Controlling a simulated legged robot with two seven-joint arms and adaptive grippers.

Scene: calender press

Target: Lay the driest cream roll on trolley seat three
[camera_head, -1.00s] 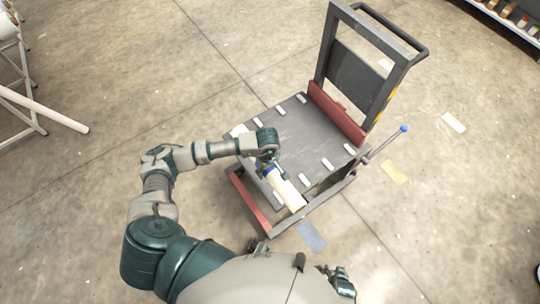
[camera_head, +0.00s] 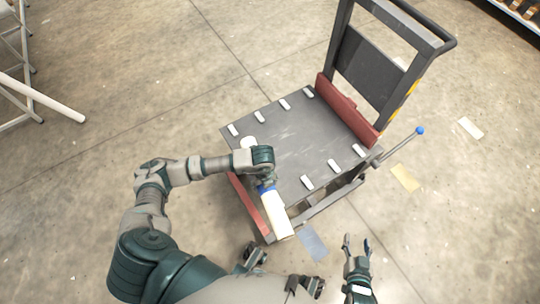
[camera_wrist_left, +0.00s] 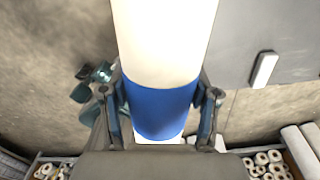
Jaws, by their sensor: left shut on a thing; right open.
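My left gripper (camera_head: 266,187) is shut around the blue band (camera_wrist_left: 160,108) of a cream roll (camera_head: 277,215). The roll points down and right in the head view, past the trolley deck's near edge; whether it touches anything is unclear. In the left wrist view the cream roll (camera_wrist_left: 165,40) runs up out of frame. The trolley has a flat grey deck (camera_head: 285,140) with white pegs (camera_head: 333,165) along two sides, marking seats; no seat numbers are readable. My right gripper (camera_head: 357,246) is open and empty, right of the trolley's near end.
The trolley has a dark upright back frame (camera_head: 365,65), a red bar (camera_head: 345,108) and a blue-knobbed lever (camera_head: 420,130) at right. A white rack (camera_head: 25,95) stands at far left. The wrist view shows crates of roll ends (camera_wrist_left: 270,165) along its bottom.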

